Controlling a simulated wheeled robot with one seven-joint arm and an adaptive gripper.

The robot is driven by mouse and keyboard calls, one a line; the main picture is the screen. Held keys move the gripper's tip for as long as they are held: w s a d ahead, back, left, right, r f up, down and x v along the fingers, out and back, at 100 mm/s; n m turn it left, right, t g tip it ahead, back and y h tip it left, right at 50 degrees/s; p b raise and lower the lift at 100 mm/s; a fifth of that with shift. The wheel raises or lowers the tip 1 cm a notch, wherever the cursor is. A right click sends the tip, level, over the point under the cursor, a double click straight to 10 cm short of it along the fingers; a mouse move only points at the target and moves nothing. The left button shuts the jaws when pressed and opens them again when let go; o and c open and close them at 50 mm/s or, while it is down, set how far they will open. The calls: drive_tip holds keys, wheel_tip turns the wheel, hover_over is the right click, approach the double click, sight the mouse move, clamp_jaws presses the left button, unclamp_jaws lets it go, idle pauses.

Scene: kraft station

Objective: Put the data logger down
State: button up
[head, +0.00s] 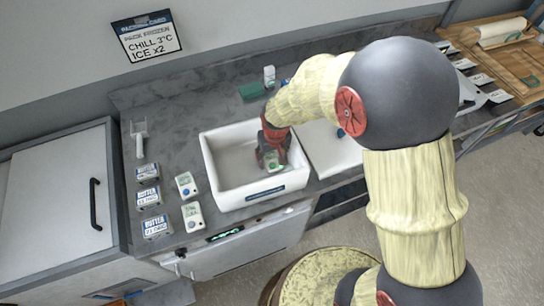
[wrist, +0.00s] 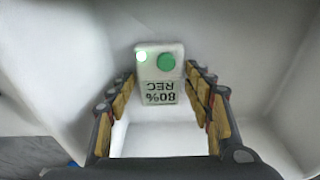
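The data logger (wrist: 160,75) is a small white block with a round green button, a lit green dot and a label reading "80% REC", upside down in the wrist view. It is between the fingertips of my gripper (wrist: 160,72), which appear closed on its two sides. In the head view my gripper (head: 273,158) reaches down inside the white tub (head: 222,152), and part of the logger shows low between the fingers. The tub floor is close below it; whether the logger touches the floor is hard to tell.
Two similar white devices (head: 186,185) (head: 192,216) and several labelled grey packs (head: 148,196) lie left of the tub. The tub walls stand close around my gripper.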

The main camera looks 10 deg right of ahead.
drive_tip(key=shift+o, duration=0.8)
drive_tip(key=shift+r, duration=0.25)
wheel_tip(320, 180, up, 12)
drive_tip(key=s+p, duration=0.1)
drive_tip(key=p, duration=0.1)
drive_tip(key=shift+s+d+f, duration=0.15)
drive_tip(key=shift+s+d, duration=0.1)
drive_tip(key=shift+s, duration=0.15)
wheel_tip(320, 180, up, 6)
hover_over(274, 164)
drive_tip(key=d, duration=0.3)
drive_tip(key=s+d+r+m+t, duration=0.1)
drive_tip(key=s+d+r+t, duration=0.1)
drive_tip(key=s+d+r, duration=0.4)
drive_tip(key=s+d+r+t, duration=0.1)
drive_tip(key=s+d+r, duration=0.1)
drive_tip(key=s, duration=0.3)
drive_tip(key=s+d+r+m, duration=0.1)
drive_tip(key=s+d+r, duration=0.1)
drive_tip(key=s+r, duration=0.3)
drive_tip(key=shift+s+d+m+t, duration=0.15)
drive_tip(key=shift+s+m+t, duration=0.2)
drive_tip(key=shift+s, duration=0.45)
